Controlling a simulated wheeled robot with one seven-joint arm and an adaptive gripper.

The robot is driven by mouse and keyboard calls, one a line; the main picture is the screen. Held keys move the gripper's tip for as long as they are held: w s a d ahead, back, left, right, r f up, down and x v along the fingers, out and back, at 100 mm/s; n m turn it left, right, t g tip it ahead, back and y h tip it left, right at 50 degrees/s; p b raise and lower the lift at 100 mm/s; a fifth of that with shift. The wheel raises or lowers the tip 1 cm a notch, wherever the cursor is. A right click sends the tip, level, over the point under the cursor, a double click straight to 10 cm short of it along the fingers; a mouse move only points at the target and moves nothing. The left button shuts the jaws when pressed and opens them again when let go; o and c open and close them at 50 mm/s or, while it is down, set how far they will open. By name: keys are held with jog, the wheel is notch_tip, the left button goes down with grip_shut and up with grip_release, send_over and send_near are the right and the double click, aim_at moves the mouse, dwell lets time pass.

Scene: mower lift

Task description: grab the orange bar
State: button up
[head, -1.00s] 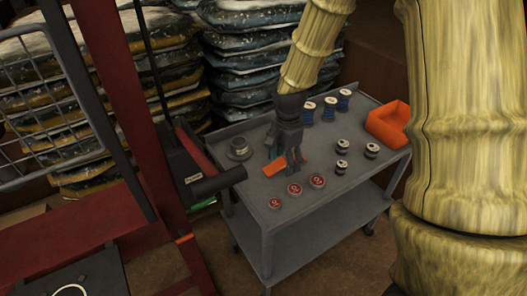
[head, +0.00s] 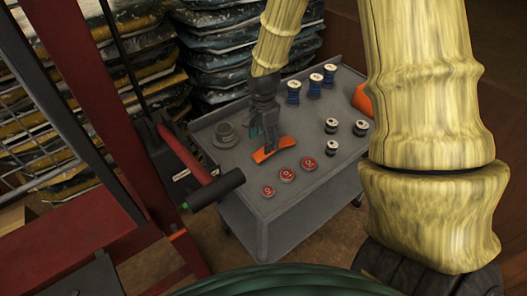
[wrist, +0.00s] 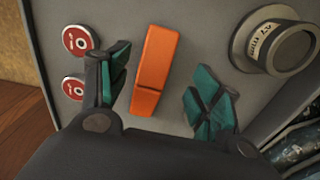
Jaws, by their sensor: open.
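The orange bar (head: 273,149) lies flat on the top of the grey cart (head: 315,185). In the wrist view the bar (wrist: 156,68) is upright in the picture, between the two teal-padded fingers and reaching out past them. My gripper (head: 268,147) is over the bar and hides part of it in the head view. In the wrist view my gripper (wrist: 162,98) is open, with a gap on both sides of the bar. Neither finger clearly touches the bar. I cannot tell the exact height of the fingertips above the cart top.
Several red-topped discs (head: 287,173) lie near the cart's front edge. Small dark spools (head: 331,126) and blue spools (head: 293,91) stand to the right and behind. A grey flanged cylinder (head: 225,133) stands left. An orange bin (head: 362,99) is at the right. A red frame (head: 110,100) rises left.

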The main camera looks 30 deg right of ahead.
aim_at(259, 157)
jog(key=shift+s, duration=0.3)
jog(key=shift+s+f, duration=0.1)
jog(key=shift+s, duration=0.1)
jog(key=f, duration=0.1)
jog(key=f+p, duration=0.1)
jog(key=shift+w+f, duration=0.35)
jog(key=shift+f, duration=0.05)
jog(key=shift+s+f+p, duration=0.15)
jog(key=shift+f+p, duration=0.2)
jog(key=shift+f, duration=0.7)
jog(key=c, duration=1.4)
jog(key=shift+r, duration=0.1)
grip_shut()
